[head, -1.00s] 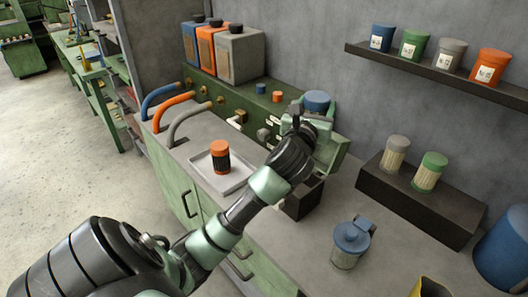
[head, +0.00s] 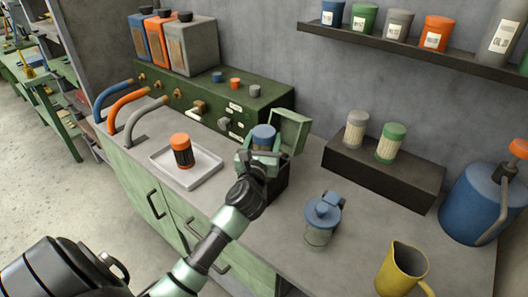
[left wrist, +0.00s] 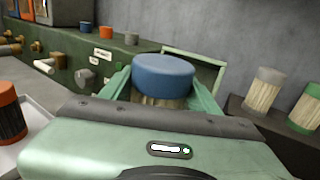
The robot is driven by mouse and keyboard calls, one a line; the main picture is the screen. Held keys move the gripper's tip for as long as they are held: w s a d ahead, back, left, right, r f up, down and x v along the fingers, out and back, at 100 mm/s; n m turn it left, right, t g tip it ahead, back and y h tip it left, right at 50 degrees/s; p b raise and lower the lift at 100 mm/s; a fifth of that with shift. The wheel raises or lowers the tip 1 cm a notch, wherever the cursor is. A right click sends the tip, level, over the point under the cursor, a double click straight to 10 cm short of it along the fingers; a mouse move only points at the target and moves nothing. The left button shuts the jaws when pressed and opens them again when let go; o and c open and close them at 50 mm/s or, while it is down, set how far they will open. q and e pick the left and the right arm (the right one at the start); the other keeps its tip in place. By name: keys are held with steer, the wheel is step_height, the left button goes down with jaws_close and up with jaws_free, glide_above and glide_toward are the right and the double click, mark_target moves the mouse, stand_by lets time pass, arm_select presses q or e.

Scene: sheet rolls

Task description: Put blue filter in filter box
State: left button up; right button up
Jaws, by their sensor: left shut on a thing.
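The blue filter (head: 263,134) has a blue cap and a pale pleated body. My left gripper (head: 260,150) is shut on it, with the filter upright. In the left wrist view the blue cap (left wrist: 163,74) stands between the two green fingers. My right gripper is out of view.
An orange-capped filter (head: 182,150) stands in a white tray (head: 203,168) to the left. A blue-lidded jar (head: 322,220) and a yellow jug (head: 402,268) stand to the right. Grey and green filters sit on a dark stand (head: 384,178). A green control panel (head: 220,105) is behind.

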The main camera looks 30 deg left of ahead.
mark_target(264, 149)
arm_select(q)
steer(key=shift+f+b, duration=0.5)
steer(key=shift+f, duration=1.45)
steer(key=shift+f+b, duration=0.35)
steer(key=shift+f, duration=0.25)
steer(key=o, duration=1.7)
